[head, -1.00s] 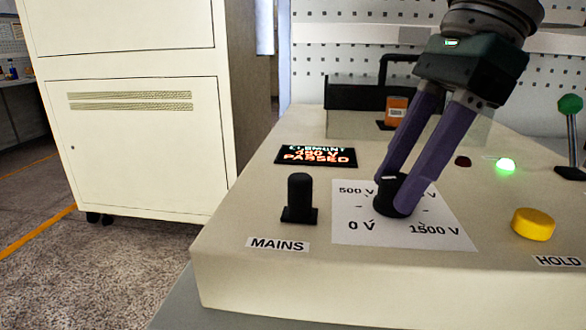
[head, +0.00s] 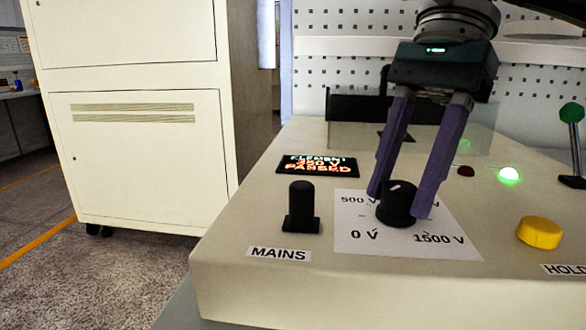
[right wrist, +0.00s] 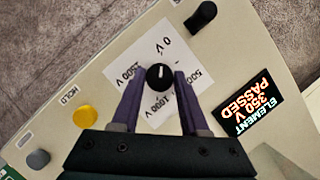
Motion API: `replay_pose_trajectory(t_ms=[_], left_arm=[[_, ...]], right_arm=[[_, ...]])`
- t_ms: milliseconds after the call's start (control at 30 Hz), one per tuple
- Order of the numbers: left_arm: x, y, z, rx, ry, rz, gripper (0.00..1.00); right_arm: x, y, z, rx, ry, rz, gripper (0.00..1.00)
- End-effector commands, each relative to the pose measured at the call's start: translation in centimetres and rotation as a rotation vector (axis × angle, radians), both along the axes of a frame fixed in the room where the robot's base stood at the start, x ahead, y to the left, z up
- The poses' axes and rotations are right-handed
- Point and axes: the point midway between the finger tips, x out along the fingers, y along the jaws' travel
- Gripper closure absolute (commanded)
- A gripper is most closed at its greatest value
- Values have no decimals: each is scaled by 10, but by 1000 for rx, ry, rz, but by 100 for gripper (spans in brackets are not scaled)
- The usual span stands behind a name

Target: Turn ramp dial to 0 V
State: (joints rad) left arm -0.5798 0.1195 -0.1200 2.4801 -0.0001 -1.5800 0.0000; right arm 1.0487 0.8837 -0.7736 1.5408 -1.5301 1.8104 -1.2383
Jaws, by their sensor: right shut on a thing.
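The black ramp dial (head: 397,204) sits on a white scale card (head: 355,247) marked 0 V, 500 V and 1500 V; the right wrist view also shows 1000 V. My right gripper (head: 399,203) is shut on the dial, one purple finger on each side of it. The dial (right wrist: 159,78) also shows between the fingers in the right wrist view. It has a white mark on top; its exact heading is hard to tell. The display (head: 317,165) reads ELEMENT 350 V PASSED. My left gripper is out of view.
A black MAINS switch (head: 301,207) stands left of the card. A yellow button (head: 539,232), a lit green lamp (head: 509,174), a dark red lamp (head: 466,171) and a green-knobbed lever (head: 572,113) are to the right. A clear cover stands behind.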

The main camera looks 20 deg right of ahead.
Motion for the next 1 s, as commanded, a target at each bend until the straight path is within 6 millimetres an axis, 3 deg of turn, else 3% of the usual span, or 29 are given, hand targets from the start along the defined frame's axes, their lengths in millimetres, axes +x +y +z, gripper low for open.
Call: replay_pose_trajectory(t_ms=[367, 400, 667, 1000], left_arm=[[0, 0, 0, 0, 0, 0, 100], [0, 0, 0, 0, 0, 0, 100], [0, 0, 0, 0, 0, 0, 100], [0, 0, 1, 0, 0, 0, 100]], right_arm=[[0, 0, -1, -2, 0, 6, 100], [0, 0, -1, -2, 0, 6, 54], [0, 0, -1, -1, 0, 4, 26], [1, -3, 8, -1, -1, 3, 26]])
